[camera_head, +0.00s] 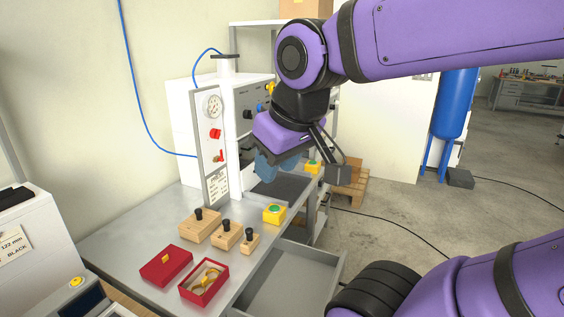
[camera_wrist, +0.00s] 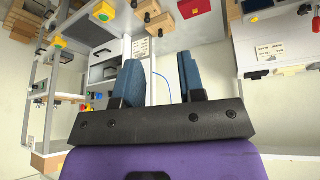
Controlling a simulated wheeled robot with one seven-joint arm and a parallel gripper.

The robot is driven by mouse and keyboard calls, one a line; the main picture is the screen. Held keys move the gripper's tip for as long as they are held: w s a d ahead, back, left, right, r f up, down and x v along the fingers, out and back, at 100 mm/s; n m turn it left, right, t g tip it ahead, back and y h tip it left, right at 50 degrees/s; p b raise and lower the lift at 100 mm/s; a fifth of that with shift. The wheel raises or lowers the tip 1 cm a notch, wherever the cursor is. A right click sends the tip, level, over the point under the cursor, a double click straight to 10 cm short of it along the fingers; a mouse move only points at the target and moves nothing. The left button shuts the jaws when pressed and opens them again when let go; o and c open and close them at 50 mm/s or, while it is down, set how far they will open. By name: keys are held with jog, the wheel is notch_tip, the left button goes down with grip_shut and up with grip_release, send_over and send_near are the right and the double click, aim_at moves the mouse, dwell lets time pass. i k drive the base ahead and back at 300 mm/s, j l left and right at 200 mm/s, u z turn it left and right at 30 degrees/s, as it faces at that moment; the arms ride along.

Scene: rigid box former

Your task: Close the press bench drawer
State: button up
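The press bench drawer (camera_head: 292,283) is a grey, empty tray pulled out from under the front edge of the grey press bench (camera_head: 168,216). It shows low in the head view, and its lower part is cut off by the frame edge. My gripper (camera_head: 272,172) hangs above the bench in front of the press (camera_head: 216,150), above and behind the drawer. In the wrist view, its two blue fingers (camera_wrist: 160,78) stand apart with nothing between them. The gripper is not touching the drawer. I cannot make out the drawer clearly in the wrist view.
On the bench are wooden blocks with black knobs (camera_head: 227,235), an open red box with a gold ring-like piece (camera_head: 205,282), its red lid (camera_head: 166,266) and a yellow button box (camera_head: 274,214). A pallet (camera_head: 350,188) and blue tank (camera_head: 451,110) stand beyond.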

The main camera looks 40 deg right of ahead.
aim_at(294, 280)
jog(key=k+l+z, duration=0.2)
jog(key=z, duration=0.2)
jog(key=k+l+z, duration=0.2)
jog(key=z, duration=0.15)
